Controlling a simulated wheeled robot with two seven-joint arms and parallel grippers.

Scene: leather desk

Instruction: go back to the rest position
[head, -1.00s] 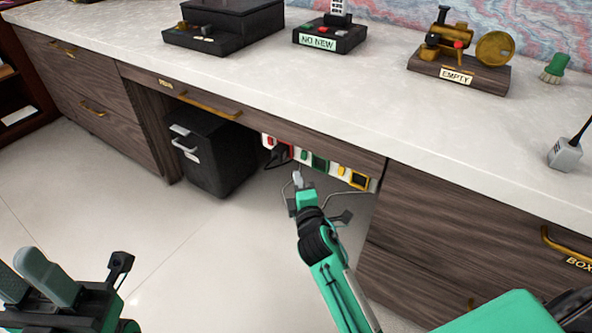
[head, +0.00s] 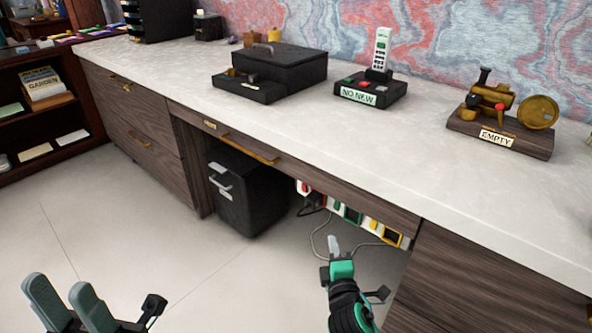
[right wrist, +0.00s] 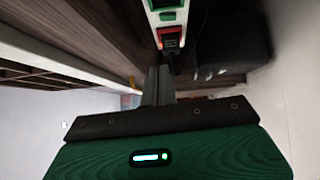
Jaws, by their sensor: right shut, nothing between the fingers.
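My right gripper (head: 334,246) is in front of the open knee space under the desk, fingers pointing in toward the power strip. Its fingers are together and empty; they also show in the right wrist view (right wrist: 157,85). My left gripper (head: 62,296) is at the lower left over the pale floor. Its two grey-green fingers stand apart with nothing visible between them. The power strip (head: 368,228) has red, green and yellow sockets, and a black plug is at the red one. The strip also shows in the right wrist view (right wrist: 168,18).
A black cabinet (head: 246,192) with a handle stands under the desk. The white desktop (head: 300,120) holds a black box (head: 285,68), a phone base (head: 370,92) and a brass device on a wooden stand (head: 500,142). A bookshelf (head: 45,110) is at the far left. The floor is clear.

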